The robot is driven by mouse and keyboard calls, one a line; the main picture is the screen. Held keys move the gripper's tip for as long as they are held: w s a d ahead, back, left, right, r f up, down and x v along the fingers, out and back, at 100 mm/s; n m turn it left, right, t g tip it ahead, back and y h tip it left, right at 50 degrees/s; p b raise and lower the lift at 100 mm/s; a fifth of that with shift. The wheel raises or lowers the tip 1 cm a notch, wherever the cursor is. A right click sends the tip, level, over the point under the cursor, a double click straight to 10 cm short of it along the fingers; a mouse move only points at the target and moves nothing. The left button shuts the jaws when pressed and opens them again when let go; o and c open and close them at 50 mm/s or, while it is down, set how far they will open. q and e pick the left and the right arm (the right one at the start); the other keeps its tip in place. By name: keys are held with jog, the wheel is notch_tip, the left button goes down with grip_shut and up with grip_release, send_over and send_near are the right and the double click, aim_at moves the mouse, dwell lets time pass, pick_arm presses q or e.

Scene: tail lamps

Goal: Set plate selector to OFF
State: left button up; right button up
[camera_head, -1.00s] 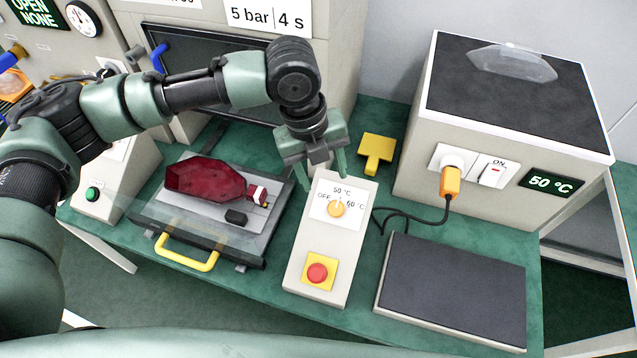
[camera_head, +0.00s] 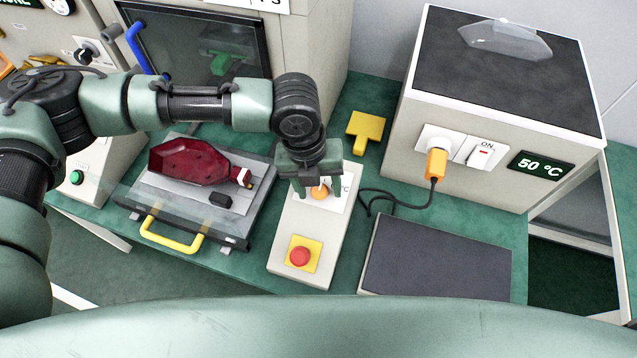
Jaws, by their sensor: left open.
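The plate selector, an orange knob (camera_head: 319,192), sits on the upper part of a pale control box (camera_head: 275,257) in the middle of the bench. My left gripper (camera_head: 318,188) is over it, pointing down and open, with one finger on each side of the knob. I cannot tell whether the fingers touch it. The gripper hides most of the scale labels and the knob's pointer. A dark flat plate (camera_head: 437,262) lies to the right of the control box. My right gripper is not in view.
A red button (camera_head: 300,256) on a yellow square sits below the knob. A tray with a red lamp part (camera_head: 195,162) and yellow handle lies to the left. A yellow piece (camera_head: 366,128) lies behind. A box with a green 50 °C display (camera_head: 540,166) stands at right.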

pick_arm(q)
grip_shut()
jog(key=shift+a+r+n+h+p, duration=0.1)
jog(key=shift+n+h+p, duration=0.3)
jog(key=shift+n+p, duration=0.25)
jog(key=shift+s+a+n+h+p, duration=0.1)
jog(key=shift+n+h+p, duration=0.5)
jog(key=shift+n, duration=0.55)
jog(key=n+t+h+p, duration=0.1)
jog(key=n+p, duration=0.1)
jog(key=n, duration=0.2)
jog(key=shift+a, duration=0.1)
jog(key=shift+n+t+h+p, duration=0.6)
jog(key=shift+n+h+p, duration=0.1)
jog(key=shift+n, duration=1)
